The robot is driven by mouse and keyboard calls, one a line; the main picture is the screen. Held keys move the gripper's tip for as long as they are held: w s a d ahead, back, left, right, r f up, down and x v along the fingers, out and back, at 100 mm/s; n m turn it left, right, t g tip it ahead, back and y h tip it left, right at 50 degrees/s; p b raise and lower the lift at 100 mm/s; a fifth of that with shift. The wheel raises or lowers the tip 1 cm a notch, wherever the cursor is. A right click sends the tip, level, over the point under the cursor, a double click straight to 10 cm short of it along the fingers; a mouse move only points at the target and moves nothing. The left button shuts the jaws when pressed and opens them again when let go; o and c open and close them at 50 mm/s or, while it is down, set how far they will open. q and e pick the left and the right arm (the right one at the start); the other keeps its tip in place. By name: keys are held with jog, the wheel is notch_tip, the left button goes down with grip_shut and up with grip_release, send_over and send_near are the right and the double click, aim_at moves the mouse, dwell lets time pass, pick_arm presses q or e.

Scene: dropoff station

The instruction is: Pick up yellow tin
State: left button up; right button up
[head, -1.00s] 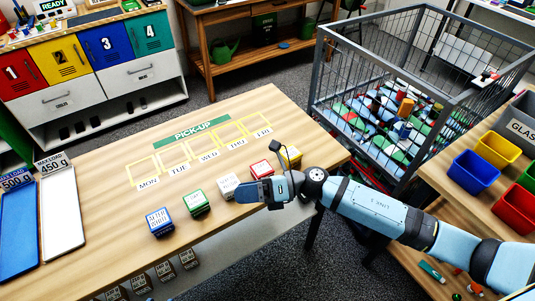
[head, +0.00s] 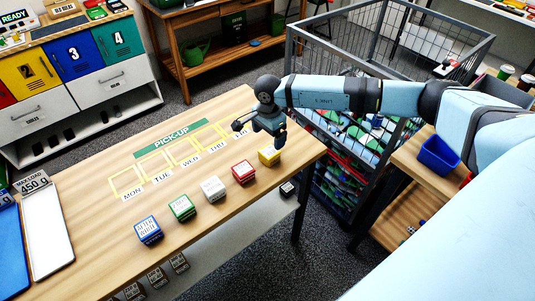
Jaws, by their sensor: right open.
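The yellow tin (head: 268,156) is a small yellow box near the right end of the wooden table (head: 100,250). It is last in a row after a red tin (head: 244,172). My right gripper (head: 277,143) comes down over the yellow tin from above and behind, with its fingers pointing down. It is open, and its fingertips are close to the tin's top. Whether they touch it cannot be told. My left gripper is not in view.
White (head: 213,189), green (head: 182,207) and blue (head: 148,230) tins continue the row to the left. A PICK-UP sign (head: 176,136) with yellow day squares lies behind. A wire cage (head: 320,60) stands right, beside a blue bin (head: 438,156).

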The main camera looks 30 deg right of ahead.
aim_at(269, 151)
notch_tip(269, 151, down, 3)
jog(key=shift+f, duration=0.1)
jog(key=shift+w+d+f+p, duration=0.15)
jog(key=shift+f+p, duration=0.7)
jog(key=shift+f, duration=1.85)
jog(key=c, duration=1.1)
jog(key=shift+r, duration=0.1)
